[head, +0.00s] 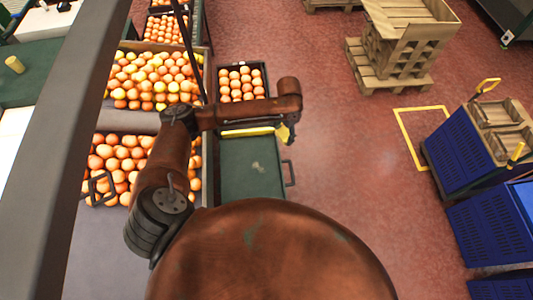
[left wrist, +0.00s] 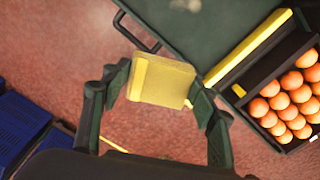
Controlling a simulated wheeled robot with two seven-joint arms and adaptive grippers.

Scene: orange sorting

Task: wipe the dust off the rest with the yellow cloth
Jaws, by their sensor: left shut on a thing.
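The rest is a dark green flat panel (head: 235,180) in front of the small orange crate. A pale dust smudge (head: 257,167) lies on it; a pale patch also shows at the top of the left wrist view (left wrist: 185,5). My left gripper (head: 287,134) is at the far right corner of the rest. It is shut on the yellow cloth, a pad-like block (left wrist: 162,82) between its two fingers in the left wrist view. There the cloth appears over the floor, just off the rest's edge. My right gripper is not in view.
A yellow strip (head: 246,132) runs along the rest's far edge, beside a black crate of oranges (head: 263,82). A dark handle (head: 289,173) sticks out at the right. Large orange bins (head: 156,106) stand left. Red floor (head: 345,150) is free to the right.

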